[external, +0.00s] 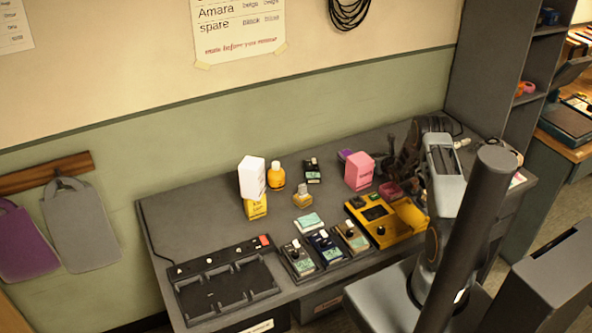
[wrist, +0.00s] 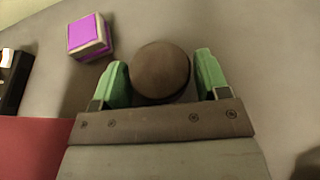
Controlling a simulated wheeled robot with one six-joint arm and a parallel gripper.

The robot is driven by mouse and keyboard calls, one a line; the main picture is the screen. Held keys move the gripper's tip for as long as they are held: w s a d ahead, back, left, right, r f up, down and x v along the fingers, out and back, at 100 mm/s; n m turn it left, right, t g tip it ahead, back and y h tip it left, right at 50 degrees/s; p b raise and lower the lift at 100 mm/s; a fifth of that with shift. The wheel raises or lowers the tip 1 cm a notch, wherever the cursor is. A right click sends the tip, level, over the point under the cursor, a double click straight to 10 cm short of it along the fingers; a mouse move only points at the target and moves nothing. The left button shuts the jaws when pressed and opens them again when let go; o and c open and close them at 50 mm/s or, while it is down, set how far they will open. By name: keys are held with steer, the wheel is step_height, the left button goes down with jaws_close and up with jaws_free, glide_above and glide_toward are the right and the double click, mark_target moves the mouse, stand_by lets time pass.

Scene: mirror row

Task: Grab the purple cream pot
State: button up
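In the wrist view a round brown lid (wrist: 160,70) sits between the two green fingers of my gripper (wrist: 161,80). A faint purple tint shows under its lower right edge; its body is otherwise hidden, so I cannot be sure it is the purple cream pot. The fingers stand open on either side of it, close to its edge, and I see no clear grip. In the external view my dark gripper (external: 388,163) is low over the back of the desk, right of the pink box (external: 359,171). The pot is not clearly visible there.
A small purple-topped box (wrist: 89,37) lies up and left in the wrist view. A maroon item (external: 390,190) and a yellow device (external: 380,222) stand near the gripper on the grey desk (external: 190,235). Bottles and pedals stand further left. A dark shelf (external: 490,70) rises at right.

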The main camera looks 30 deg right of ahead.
steer(key=c, duration=0.6)
steer(key=shift+r, duration=0.1)
